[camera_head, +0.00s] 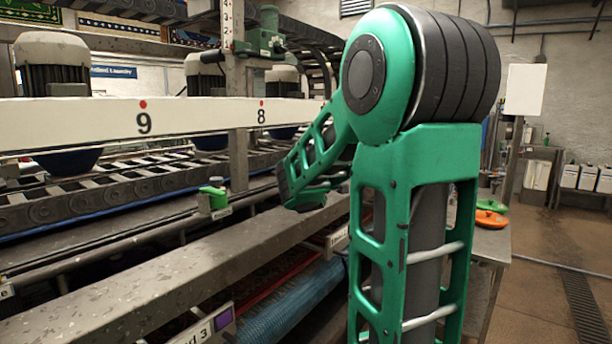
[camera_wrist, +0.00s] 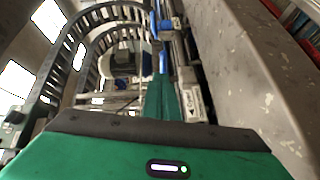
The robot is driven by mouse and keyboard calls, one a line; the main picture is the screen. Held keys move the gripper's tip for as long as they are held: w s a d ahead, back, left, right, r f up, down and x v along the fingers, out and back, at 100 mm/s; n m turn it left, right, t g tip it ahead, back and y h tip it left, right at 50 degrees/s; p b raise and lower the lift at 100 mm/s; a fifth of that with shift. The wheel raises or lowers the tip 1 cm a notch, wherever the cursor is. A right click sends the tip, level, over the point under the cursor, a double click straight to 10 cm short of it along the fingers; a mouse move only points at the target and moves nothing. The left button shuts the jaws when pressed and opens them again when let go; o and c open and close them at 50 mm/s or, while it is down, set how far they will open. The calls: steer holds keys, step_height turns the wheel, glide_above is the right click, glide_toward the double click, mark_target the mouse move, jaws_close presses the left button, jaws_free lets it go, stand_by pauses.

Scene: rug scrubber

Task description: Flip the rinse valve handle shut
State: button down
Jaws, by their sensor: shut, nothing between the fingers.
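A small green-topped valve fitting (camera_head: 214,194) stands on the rail left of my arm in the head view, with a white label beneath it. I cannot tell whether this is the rinse valve or how its handle is set. My gripper (camera_wrist: 161,82) is shut and empty in the wrist view, its green fingers together and pointing along the machine's rail. A white label plate (camera_wrist: 193,103) is just right of the fingers. In the head view my arm's lower end is over the grey beam, right of the green-topped fitting; the fingertips are not clear there.
The long grey beam (camera_head: 150,270) runs beside my arm. A white board (camera_head: 200,115) marked 9 and 8 spans the machine behind. Orange (camera_head: 490,219) and green discs lie on a table at right. Floor is open at far right.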

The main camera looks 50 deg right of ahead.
steer(key=s, duration=0.8)
steer(key=shift+a+r, duration=0.2)
steer(key=shift+a, duration=0.25)
